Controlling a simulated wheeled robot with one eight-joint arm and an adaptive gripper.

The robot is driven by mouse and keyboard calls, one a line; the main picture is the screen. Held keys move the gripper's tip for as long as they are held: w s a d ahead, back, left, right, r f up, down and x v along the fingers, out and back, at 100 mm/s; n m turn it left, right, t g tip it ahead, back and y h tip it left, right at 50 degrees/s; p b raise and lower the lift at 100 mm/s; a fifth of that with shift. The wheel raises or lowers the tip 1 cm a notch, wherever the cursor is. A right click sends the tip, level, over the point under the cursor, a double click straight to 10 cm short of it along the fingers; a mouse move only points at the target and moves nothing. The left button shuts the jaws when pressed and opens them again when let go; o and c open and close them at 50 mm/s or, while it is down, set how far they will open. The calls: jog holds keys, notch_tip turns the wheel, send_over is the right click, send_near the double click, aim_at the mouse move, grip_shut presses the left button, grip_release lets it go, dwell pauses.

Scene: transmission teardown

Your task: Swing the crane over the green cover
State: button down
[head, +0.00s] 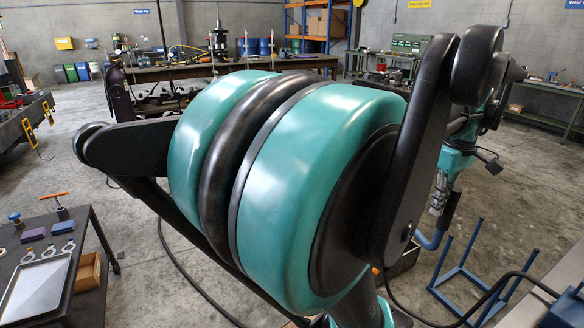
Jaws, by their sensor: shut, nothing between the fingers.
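My own large teal and black arm joint fills the middle of the head view and hides much behind it. My gripper (438,203) shows small at the right, below a teal link, pointing down. Its fingers look closed and empty, though they are small in the picture. A blue curved bar (436,238) is just below and beside it; I cannot tell whether they touch. I cannot make out a green cover, nor a crane that I can name for sure.
A blue tubular frame (467,290) stands on the floor at lower right. A dark table (88,268) at lower left bears a metal tray (38,284) and small parts. A long workbench (170,73) and a blue-orange rack (318,22) stand behind.

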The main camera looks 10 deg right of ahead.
jog(key=shift+d+r, duration=0.2)
jog(key=shift+d, duration=0.25)
notch_tip(320, 180, up, 9)
jog(key=shift+f, duration=0.15)
dwell(0.4)
jog(key=shift+s, duration=0.15)
